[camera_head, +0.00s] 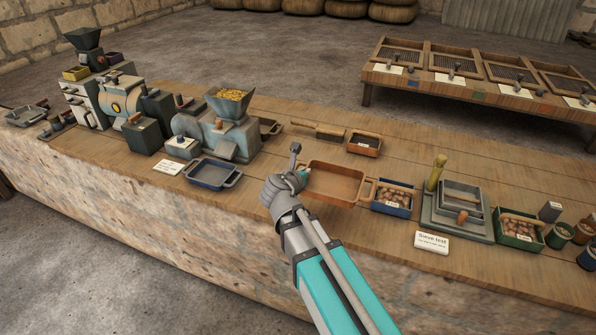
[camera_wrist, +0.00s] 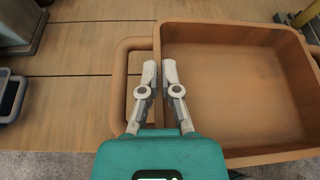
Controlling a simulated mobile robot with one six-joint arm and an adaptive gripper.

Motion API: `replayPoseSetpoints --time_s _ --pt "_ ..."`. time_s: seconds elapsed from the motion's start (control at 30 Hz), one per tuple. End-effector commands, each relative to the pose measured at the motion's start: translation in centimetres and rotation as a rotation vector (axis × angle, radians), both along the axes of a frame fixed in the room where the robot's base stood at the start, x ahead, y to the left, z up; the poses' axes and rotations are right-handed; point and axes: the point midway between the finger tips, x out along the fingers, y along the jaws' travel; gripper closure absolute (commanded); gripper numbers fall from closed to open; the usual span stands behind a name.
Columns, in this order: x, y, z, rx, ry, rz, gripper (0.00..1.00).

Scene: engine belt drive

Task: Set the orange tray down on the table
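The orange tray (camera_head: 338,183) is an empty, shallow rectangular tray with loop handles, level at the middle of the workbench table (camera_head: 290,218). My gripper (camera_head: 303,175) is at its left end in the head view. In the wrist view, the tray (camera_wrist: 240,85) fills the right side. My gripper's two fingers (camera_wrist: 160,70) are close together, one on each side of the tray's left wall, beside the handle, and look shut on that wall. I cannot tell whether the tray's bottom touches the table or hangs just above it.
A blue-rimmed bin (camera_head: 393,197) stands close to the tray's right, with a sieve stand (camera_head: 457,212) beyond. A small orange-brown box (camera_head: 364,143) and brush (camera_head: 318,130) lie behind. A blue tray (camera_head: 213,174) and a hopper machine (camera_head: 228,125) stand left. The front edge is close.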

Motion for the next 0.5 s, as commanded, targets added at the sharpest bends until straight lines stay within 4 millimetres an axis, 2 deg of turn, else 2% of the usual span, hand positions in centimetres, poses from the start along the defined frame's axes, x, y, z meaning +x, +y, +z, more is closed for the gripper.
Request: replayPoseSetpoints --time_s 0.27,0.5 --pt "0.0 0.0 0.3 -0.001 0.000 0.000 1.00" --pt "0.0 0.0 2.2 -0.001 -0.001 0.000 1.00"
